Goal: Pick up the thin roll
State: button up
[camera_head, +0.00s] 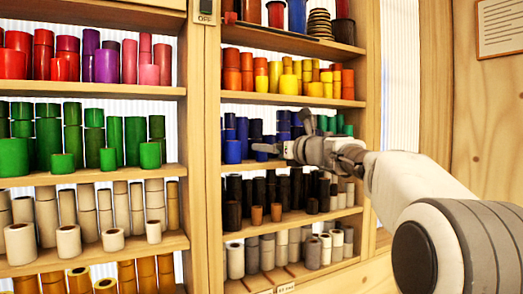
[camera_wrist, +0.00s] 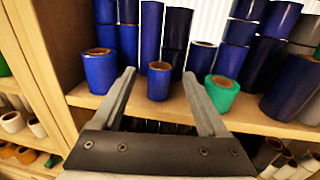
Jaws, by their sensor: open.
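A thin, short blue roll (camera_wrist: 159,82) stands upright near the front edge of the shelf in the wrist view. It is narrower than the short blue roll (camera_wrist: 100,72) to its left and the green roll (camera_wrist: 222,92) to its right. My gripper (camera_wrist: 160,77) is open, its two fingers pointing at the shelf. In the picture the thin roll appears between the fingertips; I cannot tell whether it is that deep between them. In the head view my gripper (camera_head: 268,152) reaches to the blue row of the right-hand shelf unit. The thin roll cannot be made out there.
Tall blue rolls (camera_wrist: 176,30) stand close behind. The green roll is close beside the right finger. A wooden upright (camera_wrist: 40,60) bounds the shelf on the left. Shelf boards (camera_head: 300,102) run above and below, with dark rolls (camera_head: 234,188) on the level beneath.

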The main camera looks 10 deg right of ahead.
jog(key=p+x, duration=0.1)
jog(key=x, duration=0.3)
jog(key=shift+w+a+f, duration=0.1)
jog(key=shift+w, duration=0.05)
jog(key=shift+c, duration=0.2)
grip_shut()
